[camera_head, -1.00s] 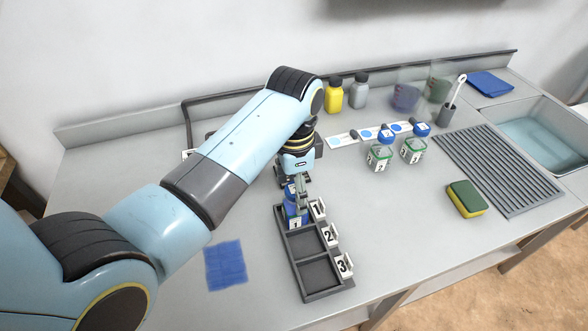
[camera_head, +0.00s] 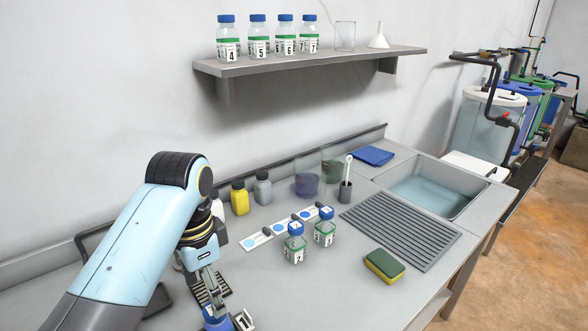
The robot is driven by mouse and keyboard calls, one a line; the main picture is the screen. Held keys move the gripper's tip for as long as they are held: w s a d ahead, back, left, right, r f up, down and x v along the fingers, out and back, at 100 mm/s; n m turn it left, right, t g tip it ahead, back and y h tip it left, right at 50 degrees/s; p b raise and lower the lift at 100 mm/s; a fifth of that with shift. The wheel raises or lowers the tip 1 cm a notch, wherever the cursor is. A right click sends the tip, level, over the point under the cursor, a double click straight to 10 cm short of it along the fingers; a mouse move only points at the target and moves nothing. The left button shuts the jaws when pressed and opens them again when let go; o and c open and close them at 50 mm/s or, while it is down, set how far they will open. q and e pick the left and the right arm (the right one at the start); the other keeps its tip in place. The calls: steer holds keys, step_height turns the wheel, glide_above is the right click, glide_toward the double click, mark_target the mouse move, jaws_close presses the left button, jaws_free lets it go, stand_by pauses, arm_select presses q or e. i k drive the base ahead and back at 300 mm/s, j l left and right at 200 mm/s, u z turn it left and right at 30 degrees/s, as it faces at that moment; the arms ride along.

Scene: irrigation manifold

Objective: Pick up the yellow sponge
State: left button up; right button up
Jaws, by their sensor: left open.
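The yellow sponge (camera_head: 384,266) with a dark green top layer lies flat on the grey counter, right of centre, in front of the ribbed drainboard. My left gripper (camera_head: 210,298) points down at the lower left, far to the left of the sponge. It is open, just above a blue-capped bottle (camera_head: 214,322) that is mostly cut off by the bottom edge. I cannot tell whether it touches that bottle. My right gripper is not in view.
Two blue-capped bottles (camera_head: 294,245) (camera_head: 325,229) stand left of the sponge. The drainboard (camera_head: 402,234) and sink (camera_head: 432,190) lie behind it. A yellow bottle (camera_head: 239,197) stands near the wall. The counter before the sponge is clear.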

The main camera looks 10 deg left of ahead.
mark_target(381, 262)
steer(key=k+l, duration=0.65)
steer(key=k, duration=0.25)
